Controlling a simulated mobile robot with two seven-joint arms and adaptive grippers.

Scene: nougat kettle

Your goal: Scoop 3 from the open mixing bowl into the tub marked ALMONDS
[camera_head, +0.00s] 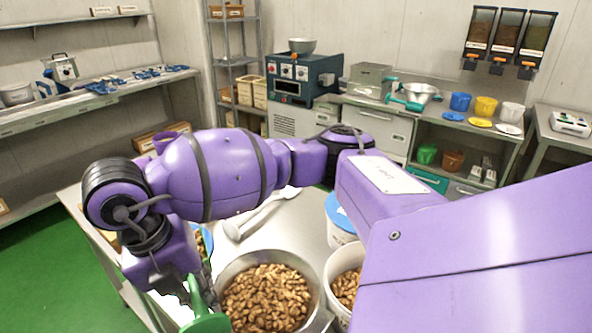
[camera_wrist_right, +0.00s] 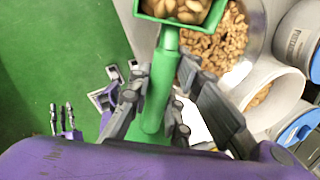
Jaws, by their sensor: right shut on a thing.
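My right gripper (camera_wrist_right: 157,78) is shut on the handle of a green scoop (camera_wrist_right: 152,105). The scoop's head, at the top edge of the wrist view, holds brown nuts (camera_wrist_right: 182,10). In the head view the scoop (camera_head: 207,322) is left of the open metal mixing bowl (camera_head: 222,275), which is full of nuts (camera_head: 265,297). An open white tub (camera_head: 335,268) right of the bowl also has nuts in it; I cannot read its marking. My left gripper (camera_wrist_right: 61,108) is small at the wrist view's left, its fingers apart and empty.
A white tub with a blue lid (camera_head: 340,222) stands behind the open tub. A pale long-handled utensil (camera_head: 258,212) lies behind the bowl. A blue-rimmed container (camera_head: 208,238) is partly hidden by my arm. Green floor (camera_head: 60,280) is clear at left.

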